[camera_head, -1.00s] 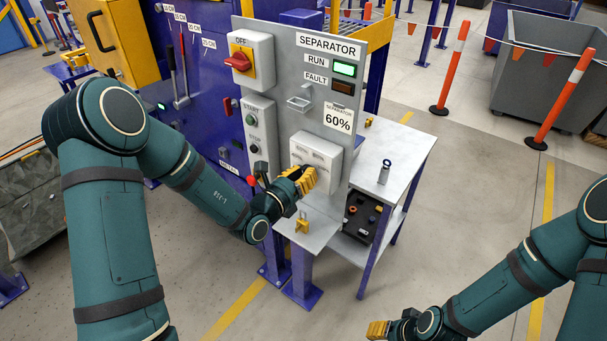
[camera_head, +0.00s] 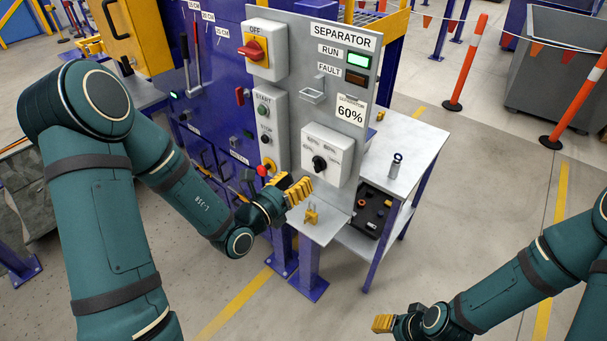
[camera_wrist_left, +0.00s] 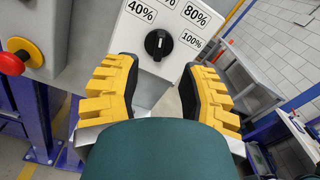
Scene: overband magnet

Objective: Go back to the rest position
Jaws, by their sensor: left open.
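My left gripper (camera_head: 297,190) is in front of the separator panel (camera_head: 372,75), below and left of the white dial box (camera_head: 328,152). Its yellow-padded fingers stand apart with nothing between them in the left wrist view (camera_wrist_left: 160,80). The black dial knob (camera_wrist_left: 158,44) shows just beyond the fingers there, with 40%, 80% and 100% labels around it. The knob also shows uncovered in the head view (camera_head: 319,164), apart from the gripper. My right gripper (camera_head: 383,323) is low at the bottom right over the floor; its finger opening cannot be made out.
A red emergency button (camera_wrist_left: 12,62) is close to the left of my left gripper. A side table (camera_head: 415,150) stands to the right. Open floor lies between the table and the right arm.

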